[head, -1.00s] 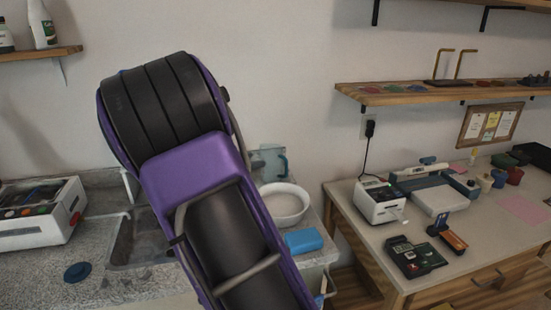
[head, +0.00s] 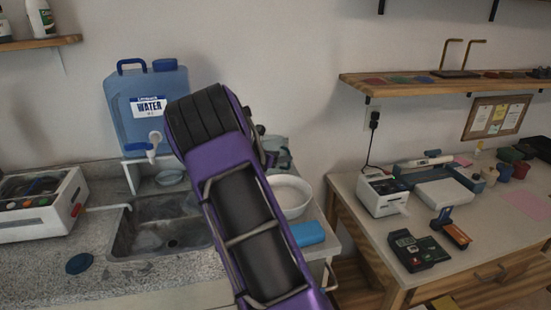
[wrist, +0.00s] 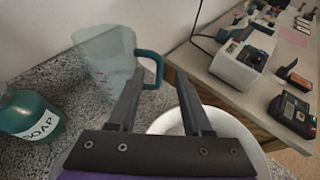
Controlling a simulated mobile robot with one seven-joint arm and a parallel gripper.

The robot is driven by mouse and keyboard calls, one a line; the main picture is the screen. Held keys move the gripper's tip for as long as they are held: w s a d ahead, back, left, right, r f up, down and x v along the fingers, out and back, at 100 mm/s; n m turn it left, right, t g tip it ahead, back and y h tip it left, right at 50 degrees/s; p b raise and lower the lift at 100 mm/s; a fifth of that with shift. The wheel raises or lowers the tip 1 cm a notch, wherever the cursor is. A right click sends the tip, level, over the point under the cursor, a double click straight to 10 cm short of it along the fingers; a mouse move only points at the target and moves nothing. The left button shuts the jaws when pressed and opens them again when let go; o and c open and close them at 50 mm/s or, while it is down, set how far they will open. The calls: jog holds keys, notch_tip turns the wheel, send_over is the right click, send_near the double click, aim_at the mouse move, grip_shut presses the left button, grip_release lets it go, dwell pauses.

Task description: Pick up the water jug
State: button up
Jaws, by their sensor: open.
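A large blue water container (head: 120,95) with a "WATER" label and a white spigot stands behind the sink in the head view; my arm covers its lower right side. A clear measuring jug (wrist: 108,62) with a teal handle stands on the speckled counter in the wrist view. In the head view the jug (head: 284,158) is partly hidden behind my arm. My gripper (wrist: 158,90) is open and empty. In the wrist picture, its fingertips appear just below the teal handle, one on each side; I cannot tell the remaining distance.
A white bowl (wrist: 228,124) lies below and right of my gripper, with a blue sponge (head: 307,233) near it. A green soap bottle (wrist: 32,118) stands left of the jug. The sink (head: 155,230) is at the left. A side table (head: 350,195) with devices is at the right.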

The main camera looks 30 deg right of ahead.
aim_at(289, 153)
jog(key=x, duration=0.5)
jog(key=shift+w+d+f, duration=0.15)
jog(key=shift+d+f, duration=0.1)
jog(key=shift+d, duration=0.05)
grip_shut()
jog(key=shift+r, duration=0.1)
dwell(1.0)
